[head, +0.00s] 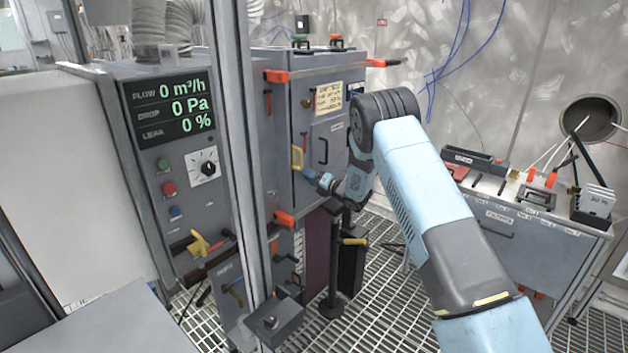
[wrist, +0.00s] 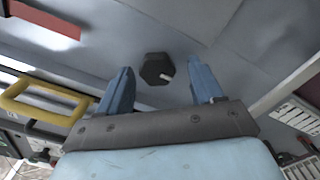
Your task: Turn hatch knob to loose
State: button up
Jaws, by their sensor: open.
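A dark, many-sided knob (wrist: 155,66) with a short white pointer mark sits on a grey panel in the wrist view. My gripper (wrist: 161,74) is open, its two blue fingers apart on the left and right of the knob. Nothing is held between them. I cannot tell how deep the fingers reach relative to the knob, and no contact shows. In the head view my gripper (head: 312,177) is at the front of the grey cabinet (head: 325,132), near a yellow handle (head: 297,158). I cannot make out the dark knob in the head view.
The yellow handle (wrist: 42,101) is left of my gripper in the wrist view. A control panel (head: 172,110) with a display stands left, behind a metal post (head: 229,140). A bench (head: 520,222) with tools stands right. Grating floor (head: 400,318) lies below.

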jog(key=v, duration=1.3)
jog(key=shift+s+d, duration=0.2)
jog(key=d+r+m+t+h, duration=0.2)
jog(key=d+r+m+h, duration=0.15)
jog(key=r, duration=0.35)
jog(key=d+r+m+t+h, duration=0.1)
jog(key=d+r+m+h, duration=0.3)
jog(key=r, duration=0.3)
jog(key=s+d+r+m+h, duration=0.5)
jog(key=s+d+r+m, duration=0.45)
jog(key=r+m, duration=0.25)
jog(key=s+d+r+m+g+h, duration=0.15)
jog(key=s+m, duration=0.25)
jog(key=s, duration=0.5)
jog(key=s+d+r+m+g+h, duration=0.1)
jog(key=s+d+r+m+g, duration=0.3)
jog(key=s, duration=0.5)
jog(key=s+a+f+m+g, duration=0.1)
jog(key=s+m, duration=0.3)
jog(key=s, duration=0.7)
jog(key=s+a+f+m+g, duration=0.2)
jog(key=s+m, duration=0.2)
jog(key=s, duration=0.8)
jog(key=shift+s+f+y, duration=0.2)
jog(key=shift+f+y, duration=0.05)
jog(key=shift+y, duration=0.15)
